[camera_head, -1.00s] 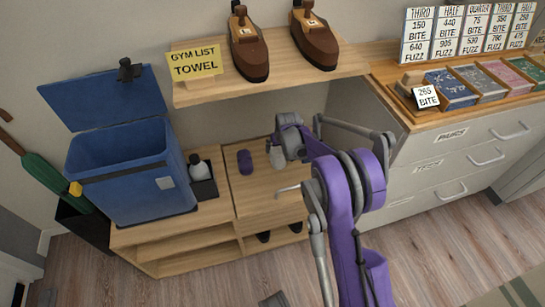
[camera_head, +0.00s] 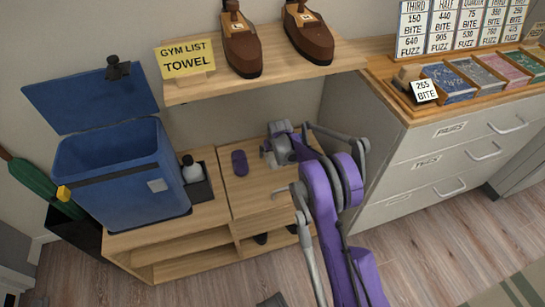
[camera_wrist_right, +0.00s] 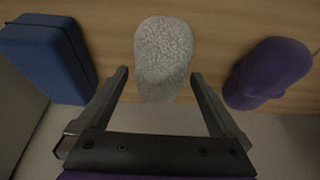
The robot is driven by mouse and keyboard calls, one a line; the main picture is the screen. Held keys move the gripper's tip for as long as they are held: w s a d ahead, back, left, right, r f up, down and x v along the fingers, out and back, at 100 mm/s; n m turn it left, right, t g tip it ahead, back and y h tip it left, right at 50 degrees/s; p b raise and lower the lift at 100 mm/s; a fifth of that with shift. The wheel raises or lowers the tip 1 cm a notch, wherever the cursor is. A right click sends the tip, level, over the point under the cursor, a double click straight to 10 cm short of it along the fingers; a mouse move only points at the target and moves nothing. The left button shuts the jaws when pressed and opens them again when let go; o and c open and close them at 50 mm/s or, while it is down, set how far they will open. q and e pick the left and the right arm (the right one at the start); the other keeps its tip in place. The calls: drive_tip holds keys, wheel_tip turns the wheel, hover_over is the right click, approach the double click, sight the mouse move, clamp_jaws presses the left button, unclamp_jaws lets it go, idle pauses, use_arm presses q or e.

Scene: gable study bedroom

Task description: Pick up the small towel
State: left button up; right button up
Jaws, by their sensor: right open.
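The small towel (camera_wrist_right: 163,52) looks like a light grey, fuzzy roll on the wooden surface in the right wrist view. My right gripper (camera_wrist_right: 159,84) is open, with one finger on each side of the towel's near end. I cannot tell whether the fingers touch it. In the head view my right gripper (camera_head: 279,150) is over the right part of the low wooden bench (camera_head: 225,205), and I cannot make out the towel apart from it. My left gripper is in neither view.
A purple rolled item (camera_wrist_right: 268,72) lies right of the towel in the wrist view, and left of my gripper in the head view (camera_head: 240,163). A blue box (camera_wrist_right: 48,58) lies on the towel's other side. A shelf (camera_head: 275,73) with shoes overhangs behind.

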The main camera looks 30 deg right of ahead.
drive_tip(key=shift+f, duration=0.25)
idle(0.4)
drive_tip(key=c, duration=1.3)
drive_tip(key=shift+c, duration=0.2)
